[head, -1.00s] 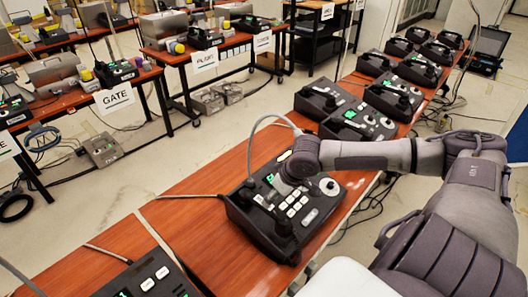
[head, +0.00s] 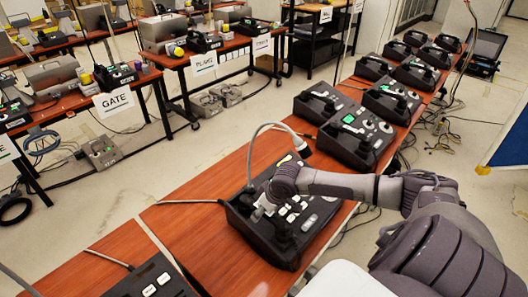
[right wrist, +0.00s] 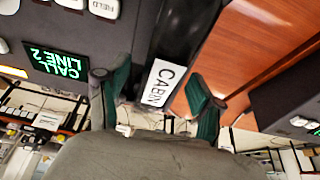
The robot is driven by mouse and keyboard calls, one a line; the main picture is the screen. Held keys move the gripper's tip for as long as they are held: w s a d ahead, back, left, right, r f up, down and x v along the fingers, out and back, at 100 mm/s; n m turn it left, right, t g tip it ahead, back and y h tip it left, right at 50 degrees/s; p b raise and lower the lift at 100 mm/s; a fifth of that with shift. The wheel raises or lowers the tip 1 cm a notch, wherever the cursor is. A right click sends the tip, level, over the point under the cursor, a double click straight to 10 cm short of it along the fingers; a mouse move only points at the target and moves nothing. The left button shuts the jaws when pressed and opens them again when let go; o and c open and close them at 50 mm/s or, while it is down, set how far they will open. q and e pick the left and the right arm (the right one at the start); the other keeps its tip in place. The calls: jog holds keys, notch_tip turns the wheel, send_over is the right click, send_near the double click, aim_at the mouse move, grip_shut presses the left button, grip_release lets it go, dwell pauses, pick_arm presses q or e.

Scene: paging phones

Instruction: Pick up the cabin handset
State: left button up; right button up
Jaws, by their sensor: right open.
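The cabin handset (head: 284,240) is black and lies along the left side of a dark desk console (head: 318,226) on the near wooden table. In the right wrist view, the handset (right wrist: 183,42) carries a white label reading CABIN and lies between two dark green fingers. My right gripper (head: 262,206) is low over the handset, and it also shows in the right wrist view (right wrist: 158,98) with its fingers spread, one on each side. I cannot tell whether the fingers touch the handset. The gripper and wrist hide part of it. My left gripper is out of view.
A gooseneck microphone (head: 257,140) arches over the console. A lit green screen (right wrist: 57,62) reads CALL LINE 2. Another console (head: 152,280) is near left, and more consoles (head: 360,125) stand farther along the table. Bare wood (head: 200,235) lies left of the console.

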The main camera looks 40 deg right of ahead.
jog(key=shift+f, duration=0.3)
dwell(0.5)
grip_shut()
